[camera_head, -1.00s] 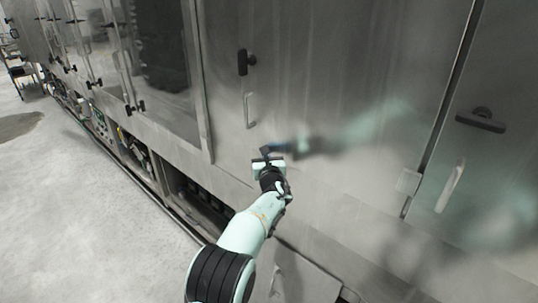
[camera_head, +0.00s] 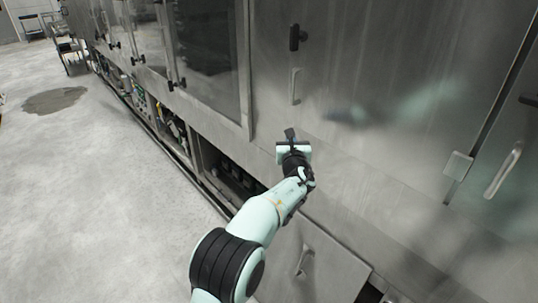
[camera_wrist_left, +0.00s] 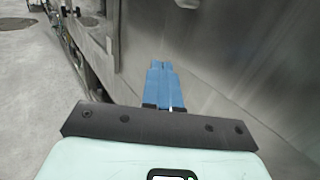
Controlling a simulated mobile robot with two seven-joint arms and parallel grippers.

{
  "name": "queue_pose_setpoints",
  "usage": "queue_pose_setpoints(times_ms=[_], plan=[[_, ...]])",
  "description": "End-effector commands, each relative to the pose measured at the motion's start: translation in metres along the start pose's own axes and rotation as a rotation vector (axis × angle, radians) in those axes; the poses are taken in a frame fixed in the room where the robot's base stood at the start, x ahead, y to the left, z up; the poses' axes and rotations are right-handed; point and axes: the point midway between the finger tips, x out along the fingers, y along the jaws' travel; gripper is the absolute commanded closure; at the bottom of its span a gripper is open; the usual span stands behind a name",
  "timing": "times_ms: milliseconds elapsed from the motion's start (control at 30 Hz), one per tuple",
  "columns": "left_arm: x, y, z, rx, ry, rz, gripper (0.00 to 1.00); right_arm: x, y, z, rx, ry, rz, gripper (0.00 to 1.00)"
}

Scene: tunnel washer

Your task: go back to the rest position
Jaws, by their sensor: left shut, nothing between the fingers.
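My left arm reaches up from the bottom of the head view, and its gripper (camera_head: 290,134) is in front of the washer's steel panel. In the left wrist view the gripper's blue fingers (camera_wrist_left: 163,86) lie together with nothing between them. The tunnel washer (camera_head: 390,70) is a long steel machine filling the right and centre of the head view. A blurred reflection of the arm shows on its panel. Whether the gripper touches the panel is hard to tell. My right gripper is not in view.
A door handle (camera_head: 295,87) and a black latch (camera_head: 297,38) stick out above the gripper. A lower panel (camera_head: 310,262) with a handle stands below it. The concrete floor (camera_head: 90,190) on the left is open, with a dark patch. A cart (camera_head: 70,52) stands far back left.

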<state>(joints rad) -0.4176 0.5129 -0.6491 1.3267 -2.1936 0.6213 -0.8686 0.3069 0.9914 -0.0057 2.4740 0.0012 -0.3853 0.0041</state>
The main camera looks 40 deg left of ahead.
Motion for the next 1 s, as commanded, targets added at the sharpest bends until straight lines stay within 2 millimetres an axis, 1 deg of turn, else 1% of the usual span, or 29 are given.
queue_pose_setpoints(times_ms=[33, 100, 200, 333, 467, 667, 767, 833, 867, 967, 1000], plan=[[-0.009, 0.008, -0.01, 0.0, 0.008, -0.003, 1.0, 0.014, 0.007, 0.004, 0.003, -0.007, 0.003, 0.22], [-0.018, 0.018, -0.009, 0.0, 0.007, -0.004, 1.0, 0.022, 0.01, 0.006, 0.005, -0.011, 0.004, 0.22], [-0.029, 0.032, -0.008, 0.001, 0.007, -0.003, 1.0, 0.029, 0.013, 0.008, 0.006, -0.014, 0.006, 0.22], [-0.039, 0.045, -0.006, 0.001, 0.006, -0.002, 1.0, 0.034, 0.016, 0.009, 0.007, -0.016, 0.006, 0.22], [-0.045, 0.052, -0.005, 0.003, 0.006, -0.003, 1.0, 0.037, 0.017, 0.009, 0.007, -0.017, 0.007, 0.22], [-0.047, 0.054, -0.005, 0.005, 0.006, -0.004, 1.0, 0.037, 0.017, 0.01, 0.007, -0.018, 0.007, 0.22], [-0.047, 0.052, -0.011, -0.002, 0.022, -0.004, 1.0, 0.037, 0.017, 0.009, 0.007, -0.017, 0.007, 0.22], [-0.047, 0.05, -0.029, -0.024, 0.067, -0.005, 1.0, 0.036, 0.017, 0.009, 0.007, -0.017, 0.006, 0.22], [-0.048, 0.048, -0.04, -0.041, 0.098, -0.006, 1.0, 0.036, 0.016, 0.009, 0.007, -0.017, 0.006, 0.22], [-0.055, 0.041, -0.098, -0.12, 0.248, 0.001, 1.0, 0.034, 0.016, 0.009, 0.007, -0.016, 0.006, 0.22], [-0.06, 0.039, -0.127, -0.164, 0.324, 0.011, 1.0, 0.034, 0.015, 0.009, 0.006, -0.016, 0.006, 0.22]])
